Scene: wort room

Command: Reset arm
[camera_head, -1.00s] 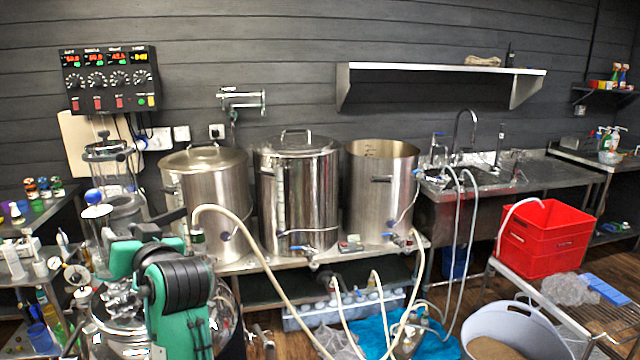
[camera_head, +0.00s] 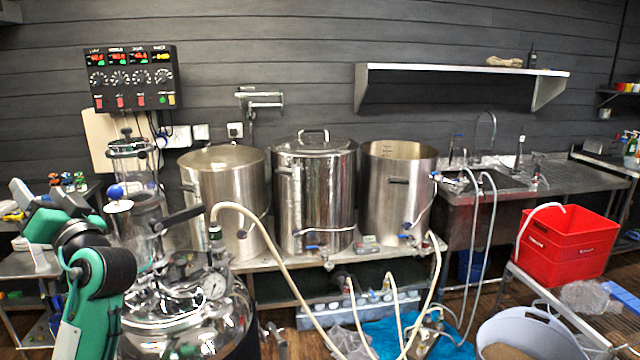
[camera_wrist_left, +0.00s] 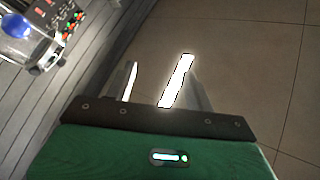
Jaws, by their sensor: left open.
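My left arm, green and black, rises from the bottom left corner of the head view and bends at a black joint. In the left wrist view the gripper's fingers (camera_wrist_left: 163,85) are also apart and empty, against a plain beige tiled surface with bright strips. My right gripper is not in either view.
The steel vessel with a gauge (camera_head: 214,286) stands close right of my left arm. Three large kettles, the middle one lidded (camera_head: 314,200), stand on a bench behind. A hose (camera_head: 262,240) hangs in front. A red crate (camera_head: 568,243) sits on the right. A control box (camera_head: 131,78) is on the wall.

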